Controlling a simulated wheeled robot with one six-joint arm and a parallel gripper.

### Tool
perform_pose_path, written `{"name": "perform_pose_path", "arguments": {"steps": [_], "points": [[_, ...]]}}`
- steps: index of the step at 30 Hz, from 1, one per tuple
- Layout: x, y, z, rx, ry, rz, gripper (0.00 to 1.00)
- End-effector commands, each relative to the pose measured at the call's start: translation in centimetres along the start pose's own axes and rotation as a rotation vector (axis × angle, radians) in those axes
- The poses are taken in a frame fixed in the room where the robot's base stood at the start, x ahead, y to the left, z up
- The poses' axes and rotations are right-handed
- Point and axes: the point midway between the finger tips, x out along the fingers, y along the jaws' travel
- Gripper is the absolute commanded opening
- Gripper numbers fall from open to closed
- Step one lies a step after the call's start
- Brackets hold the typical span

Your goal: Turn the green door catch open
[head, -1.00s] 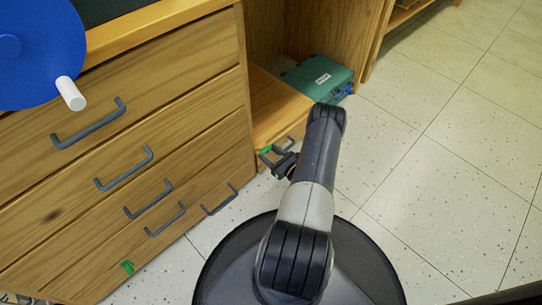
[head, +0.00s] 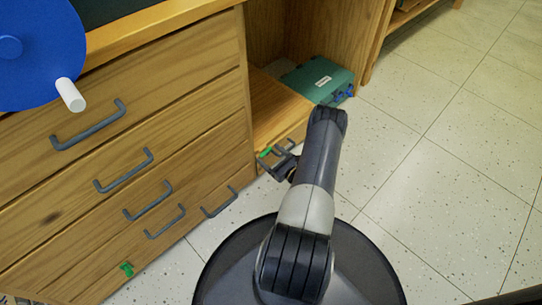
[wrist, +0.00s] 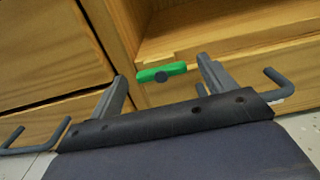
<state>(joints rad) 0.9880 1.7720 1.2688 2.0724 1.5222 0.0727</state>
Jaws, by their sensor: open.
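A green door catch (wrist: 161,72) sits on the wooden front below the open shelf, lying nearly level, with a dark round pivot near its middle. In the head view the same catch (head: 265,152) shows just beyond my gripper (head: 275,158). In the wrist view my gripper (wrist: 162,70) is open, one finger to either side of the catch. The catch appears between the fingertips; I cannot tell whether either finger touches it. Another green catch (head: 127,269) is on the cabinet's low front at the lower left of the head view.
Drawers with grey bar handles (head: 122,172) fill the cabinet on the left. A grey handle (wrist: 277,82) stands right of my gripper. A teal case (head: 318,79) lies by the open shelf. A blue disc with a white knob (head: 71,95) is at upper left. The tiled floor at right is clear.

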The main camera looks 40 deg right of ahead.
Motion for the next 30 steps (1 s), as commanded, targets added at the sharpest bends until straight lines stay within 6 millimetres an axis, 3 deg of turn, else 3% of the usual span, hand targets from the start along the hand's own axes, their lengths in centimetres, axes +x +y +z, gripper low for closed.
{"name": "perform_pose_path", "arguments": {"steps": [5, 18, 30], "points": [[-2.0, -0.1, 0.2, 0.003, 0.002, -0.005, 0.78], [-9.3, -0.1, 0.1, 0.001, 0.001, -0.005, 0.78], [-10.7, 0.0, 0.0, 0.000, 0.000, 0.000, 0.78]]}}
